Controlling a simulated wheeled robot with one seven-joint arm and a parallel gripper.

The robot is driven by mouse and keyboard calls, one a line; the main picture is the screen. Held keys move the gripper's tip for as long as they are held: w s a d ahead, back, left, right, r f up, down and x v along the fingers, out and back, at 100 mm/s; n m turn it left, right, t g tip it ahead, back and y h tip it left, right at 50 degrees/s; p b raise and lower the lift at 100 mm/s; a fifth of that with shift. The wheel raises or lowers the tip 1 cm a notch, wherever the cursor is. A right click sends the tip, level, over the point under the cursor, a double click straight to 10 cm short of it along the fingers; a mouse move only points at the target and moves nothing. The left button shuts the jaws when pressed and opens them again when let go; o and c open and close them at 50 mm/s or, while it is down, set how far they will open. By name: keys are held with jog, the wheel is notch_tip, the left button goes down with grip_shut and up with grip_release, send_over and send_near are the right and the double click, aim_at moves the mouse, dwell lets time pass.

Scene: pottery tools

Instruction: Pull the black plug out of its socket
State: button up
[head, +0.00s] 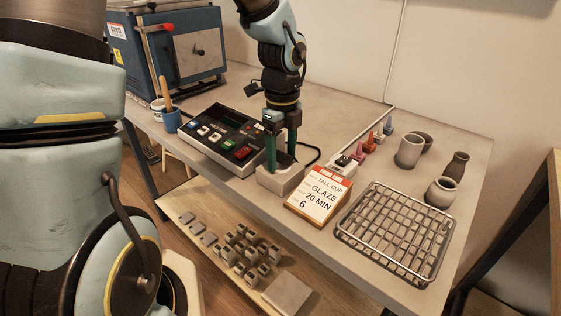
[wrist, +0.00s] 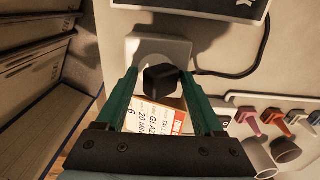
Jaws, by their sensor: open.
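The black plug (wrist: 161,82) shows in the wrist view between the two green fingers of my gripper (wrist: 159,74). It sits in the pale block-shaped socket (wrist: 176,46), at a round light-coloured face. In the head view the socket block (head: 270,182) stands at the table's front edge. My gripper (head: 280,158) points down over it, with its fingers on either side of the plug, which is mostly hidden there. The fingers are open, with a gap on each side of the plug in the wrist view.
A control console (head: 222,137) stands left of the socket. A sign (head: 318,194) stands close on its right, then a wire rack (head: 397,232). A black cable (head: 311,152) curves behind the socket.

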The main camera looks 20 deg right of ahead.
jog(key=shift+d+f, duration=0.1)
dwell(0.3)
jog(key=c, duration=0.4)
jog(key=shift+s, duration=0.1)
grip_shut()
jog(key=shift+p, duration=0.3)
jog(key=shift+r+p, duration=3.05)
jog(key=shift+r, duration=0.05)
